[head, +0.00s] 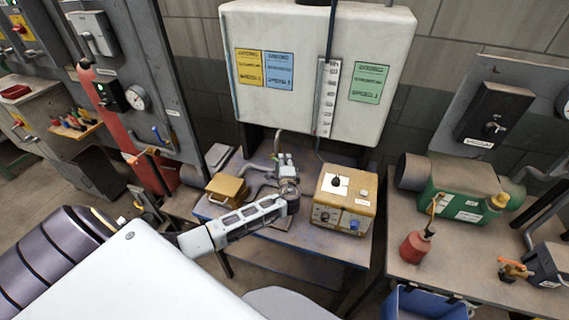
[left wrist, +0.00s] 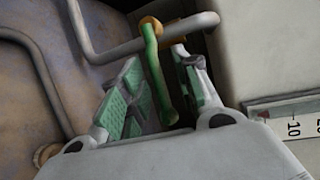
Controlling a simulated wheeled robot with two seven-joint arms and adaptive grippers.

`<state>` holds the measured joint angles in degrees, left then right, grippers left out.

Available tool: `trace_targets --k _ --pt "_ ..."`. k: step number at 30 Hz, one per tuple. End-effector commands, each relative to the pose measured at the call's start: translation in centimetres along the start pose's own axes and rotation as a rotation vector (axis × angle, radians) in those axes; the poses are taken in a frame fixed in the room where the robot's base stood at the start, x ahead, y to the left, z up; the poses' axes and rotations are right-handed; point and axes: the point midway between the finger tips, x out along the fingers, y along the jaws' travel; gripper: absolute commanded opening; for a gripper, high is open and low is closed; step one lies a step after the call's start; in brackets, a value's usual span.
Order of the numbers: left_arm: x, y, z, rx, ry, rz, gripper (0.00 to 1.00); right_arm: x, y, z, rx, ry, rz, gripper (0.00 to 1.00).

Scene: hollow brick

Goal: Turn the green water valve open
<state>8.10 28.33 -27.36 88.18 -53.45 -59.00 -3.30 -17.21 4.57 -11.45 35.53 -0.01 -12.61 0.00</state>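The green valve lever (left wrist: 157,75) shows in the left wrist view, hanging from a brass-coloured joint on a grey pipe (left wrist: 160,42). My left gripper (left wrist: 160,95) is open around it, with one green-padded finger on each side of the lever. A firm grip on the lever does not show. In the head view my left gripper (head: 282,198) reaches over the table beside the grey pipework (head: 265,180), and I cannot make out the green lever there. My right gripper is not in view.
A yellow-topped control box (head: 346,195) stands just right of my left gripper, and a small tan box (head: 227,189) to its left. A white cabinet (head: 320,70) hangs behind. A right-hand table (head: 440,270) holds a green machine (head: 462,196) and a red oil can (head: 415,247).

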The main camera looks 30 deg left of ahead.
Motion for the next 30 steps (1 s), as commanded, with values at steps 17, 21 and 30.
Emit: trace_targets --k 17,21,30 --pt "0.00 0.04 0.01 0.001 0.000 0.000 0.00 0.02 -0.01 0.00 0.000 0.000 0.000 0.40" --pt "-0.02 0.06 0.00 0.001 0.000 0.001 0.00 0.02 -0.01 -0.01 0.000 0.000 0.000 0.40" --pt "-0.04 0.08 -0.22 -0.002 0.004 0.002 0.00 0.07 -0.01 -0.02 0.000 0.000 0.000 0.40"
